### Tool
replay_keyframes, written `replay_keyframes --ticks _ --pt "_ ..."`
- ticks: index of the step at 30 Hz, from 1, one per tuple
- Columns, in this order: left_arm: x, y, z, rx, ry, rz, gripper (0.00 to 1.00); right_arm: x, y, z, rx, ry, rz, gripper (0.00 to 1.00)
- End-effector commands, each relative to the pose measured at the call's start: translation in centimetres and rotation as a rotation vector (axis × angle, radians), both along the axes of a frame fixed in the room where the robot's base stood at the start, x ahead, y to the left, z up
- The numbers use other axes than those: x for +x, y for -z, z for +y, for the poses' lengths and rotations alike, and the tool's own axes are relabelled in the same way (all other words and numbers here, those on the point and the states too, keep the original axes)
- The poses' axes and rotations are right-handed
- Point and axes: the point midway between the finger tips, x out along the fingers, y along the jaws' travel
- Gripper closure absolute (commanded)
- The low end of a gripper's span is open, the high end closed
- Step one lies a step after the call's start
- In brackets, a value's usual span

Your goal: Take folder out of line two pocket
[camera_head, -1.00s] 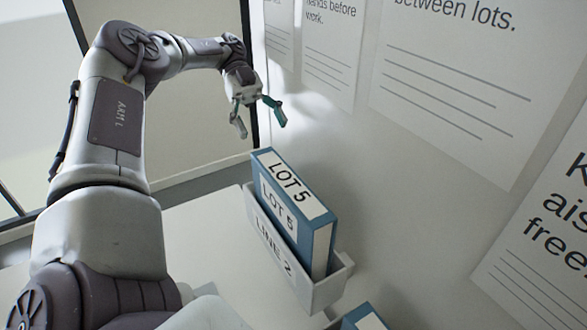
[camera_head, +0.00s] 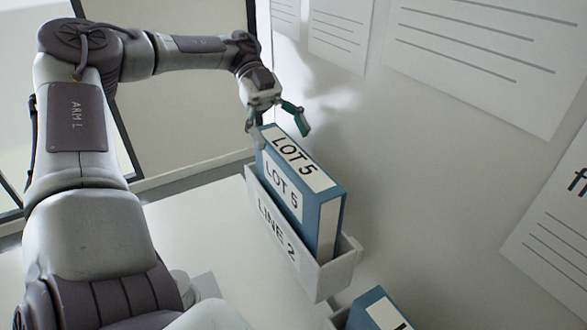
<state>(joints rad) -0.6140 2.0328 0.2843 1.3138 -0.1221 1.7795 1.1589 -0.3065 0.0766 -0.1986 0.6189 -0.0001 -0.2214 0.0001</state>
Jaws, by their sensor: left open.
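A blue folder (camera_head: 327,217) with white "LOT 5" labels stands upright in a pale wall pocket (camera_head: 291,259) marked "LINE 2". Its upper part sticks out above the pocket rim. My left gripper (camera_head: 280,134) is open at the far top end of the folder. One finger is on the near side of the folder and the teal one is by its wall side. I cannot tell whether either finger touches the folder. My right gripper is not in view.
Another blue folder (camera_head: 378,312) with a white label shows at the bottom edge, partly cut off. The wall behind holds printed sheets (camera_head: 487,55). A pale surface (camera_head: 190,225) lies left of the pocket, and the space above the folder is free.

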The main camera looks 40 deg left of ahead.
Motion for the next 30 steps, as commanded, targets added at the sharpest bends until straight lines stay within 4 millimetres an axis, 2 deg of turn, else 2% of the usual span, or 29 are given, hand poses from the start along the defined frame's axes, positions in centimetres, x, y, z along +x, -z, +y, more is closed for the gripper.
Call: replay_keyframes --ticks 5,9,19,30 --pt "-1.2 0.1 -2.0 -0.005 0.003 0.001 0.19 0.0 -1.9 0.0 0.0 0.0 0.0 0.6" --pt "-1.7 1.2 -3.5 -0.002 0.003 0.002 0.19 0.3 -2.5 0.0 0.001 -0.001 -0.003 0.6" --pt "-1.8 1.8 -4.1 -0.001 0.0 0.0 0.19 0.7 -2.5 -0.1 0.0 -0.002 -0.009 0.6" --pt "-1.8 1.8 -4.0 -0.001 0.001 0.001 0.8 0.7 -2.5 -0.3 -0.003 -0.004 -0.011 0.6"
